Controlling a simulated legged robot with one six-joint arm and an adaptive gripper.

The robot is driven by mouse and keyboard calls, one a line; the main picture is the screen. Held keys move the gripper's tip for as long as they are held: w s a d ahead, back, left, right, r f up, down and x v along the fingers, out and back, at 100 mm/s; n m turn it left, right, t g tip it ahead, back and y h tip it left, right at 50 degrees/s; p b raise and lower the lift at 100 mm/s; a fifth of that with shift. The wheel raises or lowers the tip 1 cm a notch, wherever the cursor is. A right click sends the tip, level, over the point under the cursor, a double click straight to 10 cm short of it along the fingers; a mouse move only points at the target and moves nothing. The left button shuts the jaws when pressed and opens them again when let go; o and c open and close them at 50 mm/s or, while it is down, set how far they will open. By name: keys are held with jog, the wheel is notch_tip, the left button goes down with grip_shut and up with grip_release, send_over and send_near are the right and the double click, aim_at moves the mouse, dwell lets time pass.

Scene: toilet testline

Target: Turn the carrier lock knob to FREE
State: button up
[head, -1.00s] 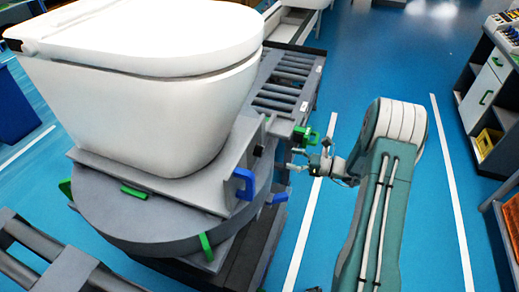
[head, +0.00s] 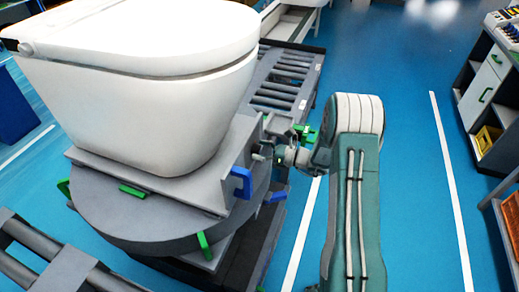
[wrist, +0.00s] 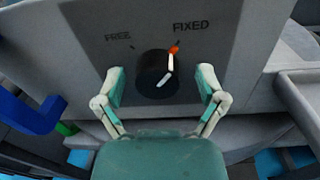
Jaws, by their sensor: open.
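The carrier lock knob (wrist: 156,75) is a round black knob with a white bar, on the grey side plate (wrist: 230,55) of the carrier. An orange mark sits at its upper right edge, toward the word FIXED; the word FREE is printed to the upper left. My gripper (wrist: 160,88) is open, one finger on each side of the knob in the wrist view, with no clear contact. In the head view my gripper (head: 267,150) is close to the plate's right face, and the knob is hidden there. The white toilet (head: 145,95) stands on the carrier.
A blue handle (head: 242,184) juts from the carrier plate, left of the knob in the wrist view (wrist: 30,112). The round grey turntable (head: 140,220) lies below. A roller conveyor (head: 285,80) runs behind. Blue floor to the right is free.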

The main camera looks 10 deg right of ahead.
jog(key=c, duration=1.2)
jog(key=shift+o, duration=0.3)
jog(key=n, duration=0.3)
jog(key=shift+a+n, duration=0.1)
jog(key=shift+n, duration=0.3)
jog(key=n, duration=0.4)
jog(key=shift+s, duration=0.1)
jog(key=n, duration=0.4)
jog(key=shift+s+a+n, duration=0.1)
jog(key=shift+a+n, duration=0.05)
jog(key=shift+n, duration=0.15)
jog(key=shift+f+n+h, duration=0.15)
jog(key=shift+n+h, duration=0.25)
jog(key=shift+n, duration=1.1)
jog(key=shift+s, duration=0.1)
